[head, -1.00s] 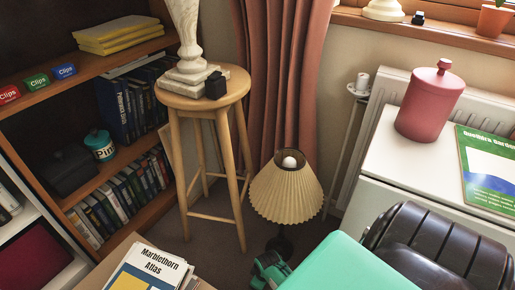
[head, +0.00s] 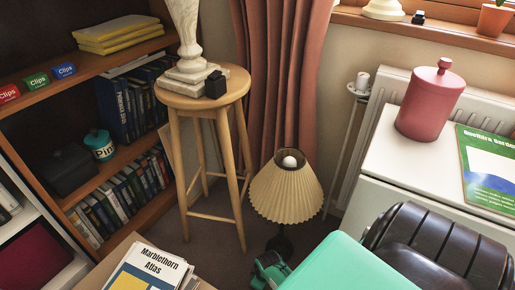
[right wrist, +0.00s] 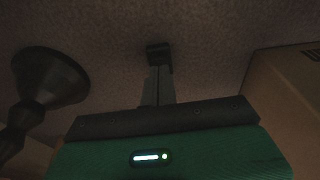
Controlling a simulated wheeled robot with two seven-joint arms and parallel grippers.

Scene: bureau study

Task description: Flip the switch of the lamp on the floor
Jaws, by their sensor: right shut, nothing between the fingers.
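The floor lamp (head: 286,192) has a pleated cream shade with a white bulb showing at its open top. Its dark stem shows below the shade; the base is hidden in the head view. The right wrist view shows a dark, turned lamp foot (right wrist: 50,82) at the left. My right gripper (right wrist: 158,58) is shut and empty, pointing over the carpet to the right of that foot. A small dark block is at its tip; I cannot tell a separate switch there. In the head view, part of its green body shows beside the lamp stem. My left gripper is not in view.
A wooden stool (head: 203,92) stands left of the lamp, before a curtain (head: 283,80). A white cabinet (head: 375,165) bears a red jar (head: 431,100) at right. A cardboard box (right wrist: 288,90) borders the carpet in the wrist view. A bookcase (head: 140,185) fills the left.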

